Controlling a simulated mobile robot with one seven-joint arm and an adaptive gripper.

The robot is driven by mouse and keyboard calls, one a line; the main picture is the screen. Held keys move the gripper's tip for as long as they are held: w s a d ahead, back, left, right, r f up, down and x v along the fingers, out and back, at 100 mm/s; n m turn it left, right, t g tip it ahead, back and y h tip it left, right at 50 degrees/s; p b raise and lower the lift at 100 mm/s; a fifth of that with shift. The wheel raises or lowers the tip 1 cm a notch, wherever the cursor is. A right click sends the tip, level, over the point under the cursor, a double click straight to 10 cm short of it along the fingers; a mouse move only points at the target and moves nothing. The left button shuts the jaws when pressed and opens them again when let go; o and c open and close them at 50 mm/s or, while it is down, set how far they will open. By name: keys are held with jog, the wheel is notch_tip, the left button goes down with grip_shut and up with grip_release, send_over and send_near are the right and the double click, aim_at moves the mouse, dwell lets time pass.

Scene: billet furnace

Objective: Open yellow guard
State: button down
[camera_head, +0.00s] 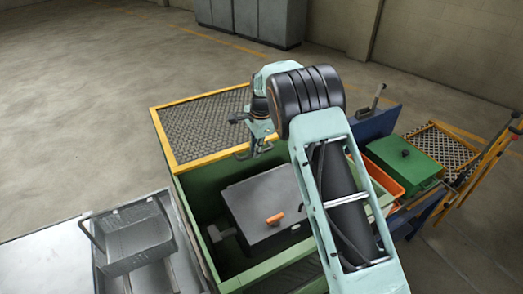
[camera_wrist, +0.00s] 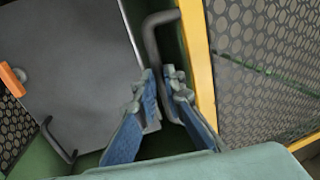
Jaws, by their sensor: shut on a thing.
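The yellow guard (camera_head: 203,123) is a dark mesh panel in a yellow frame. It lies roughly flat over the far left part of a green housing (camera_head: 192,208). In the wrist view, the guard (camera_wrist: 262,75) fills the right side. A black bent handle (camera_wrist: 151,42) runs along its yellow edge. My gripper (camera_wrist: 165,88), with blue fingers and grey tips, is shut on this handle. In the head view, my gripper (camera_head: 262,145) is at the guard's near edge, partly hidden by my arm.
A grey lid (camera_head: 262,195) with an orange grip (camera_head: 275,218) sits inside the open near part of the housing. A metal tray (camera_head: 132,238) stands at left. A green box (camera_head: 404,160) and orange bin (camera_head: 379,178) stand at right. Floor is clear beyond the guard.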

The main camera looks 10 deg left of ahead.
dwell(0.3)
jog(key=c, duration=2)
grip_release()
jog(key=shift+r, duration=0.1)
jog(key=r, duration=0.4)
jog(key=s+d+r, duration=0.1)
jog(key=r, duration=0.6)
jog(key=shift+s+d+r, duration=0.15)
jog(key=shift+s+r, duration=0.2)
jog(key=shift+s, duration=0.05)
